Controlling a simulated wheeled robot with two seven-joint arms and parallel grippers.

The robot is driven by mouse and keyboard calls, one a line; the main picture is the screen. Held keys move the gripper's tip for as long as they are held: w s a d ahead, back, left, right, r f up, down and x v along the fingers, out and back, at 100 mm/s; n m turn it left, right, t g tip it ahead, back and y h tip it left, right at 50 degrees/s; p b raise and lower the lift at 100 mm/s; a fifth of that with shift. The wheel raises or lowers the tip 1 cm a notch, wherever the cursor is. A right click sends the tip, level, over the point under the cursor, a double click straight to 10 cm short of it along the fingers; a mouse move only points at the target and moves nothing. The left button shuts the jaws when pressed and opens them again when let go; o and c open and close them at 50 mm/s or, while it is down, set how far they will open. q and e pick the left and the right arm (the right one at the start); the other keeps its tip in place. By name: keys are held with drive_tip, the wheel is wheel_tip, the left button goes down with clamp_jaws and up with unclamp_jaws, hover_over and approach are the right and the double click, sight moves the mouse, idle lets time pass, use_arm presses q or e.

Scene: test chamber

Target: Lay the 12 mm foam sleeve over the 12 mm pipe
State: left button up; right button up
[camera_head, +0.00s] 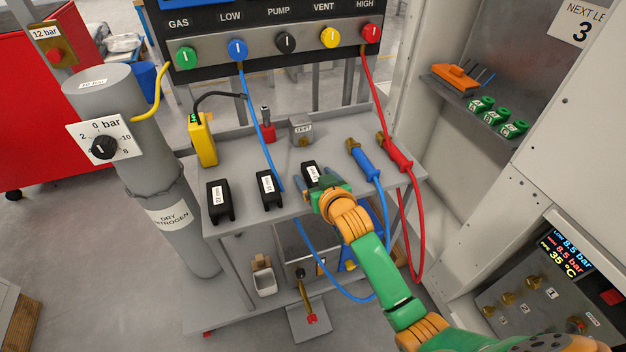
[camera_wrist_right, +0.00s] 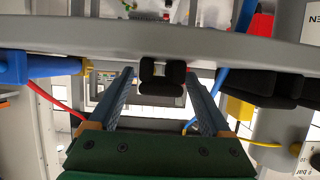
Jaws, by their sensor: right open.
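Three black foam sleeves with white labels stand on the grey cart top (camera_head: 290,150): one at left (camera_head: 219,203), one in the middle (camera_head: 268,188) and one at right (camera_head: 311,170). The label print is too small to read surely, so I cannot tell which is 12 mm. My right gripper (camera_head: 317,184) is open at the near side of the right-hand sleeve. In the right wrist view a black sleeve (camera_wrist_right: 161,78) shows between its two spread blue-grey fingers, with gaps on both sides. I cannot make out the 12 mm pipe. My left gripper is out of view.
A blue-handled hose end (camera_head: 364,162) and a red one (camera_head: 396,152) lie right of my right gripper. The blue hose (camera_head: 256,130) crosses the cart top beside the sleeves. A yellow instrument (camera_head: 201,140) stands behind. A grey cylinder (camera_head: 125,130) is at left.

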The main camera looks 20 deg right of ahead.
drive_tip(key=shift+w+f, duration=0.25)
drive_tip(key=shift+w, duration=0.25)
drive_tip(key=shift+s+r, duration=0.1)
drive_tip(key=shift+c, duration=1.3)
clamp_jaws()
